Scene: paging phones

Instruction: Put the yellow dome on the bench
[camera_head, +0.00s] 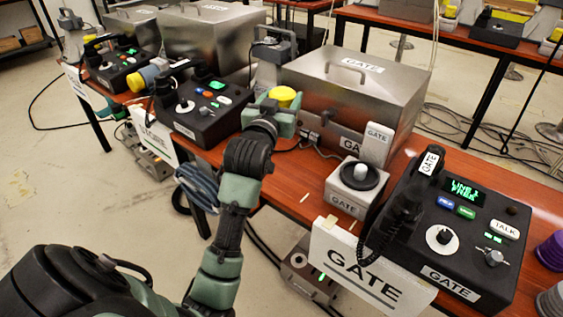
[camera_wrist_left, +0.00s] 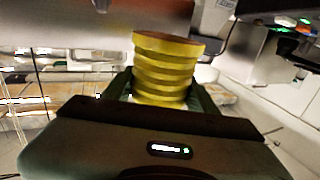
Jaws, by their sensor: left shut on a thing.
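My left gripper (camera_head: 272,112) is shut on the yellow dome (camera_head: 283,96), whose rounded top shows above the fingers. In the left wrist view the dome (camera_wrist_left: 165,70) appears as a ribbed yellow stack between the two dark green fingers. The gripper is over the red-brown bench (camera_head: 292,180), beside the left end of the large steel GATE box. I cannot tell how far the dome's underside is from the bench, as the gripper hides it. My right gripper is not in view.
The steel box (camera_head: 350,92) stands right of the gripper. A black phone console (camera_head: 205,108) stands to its left. Bare bench shows in front of the steel box.

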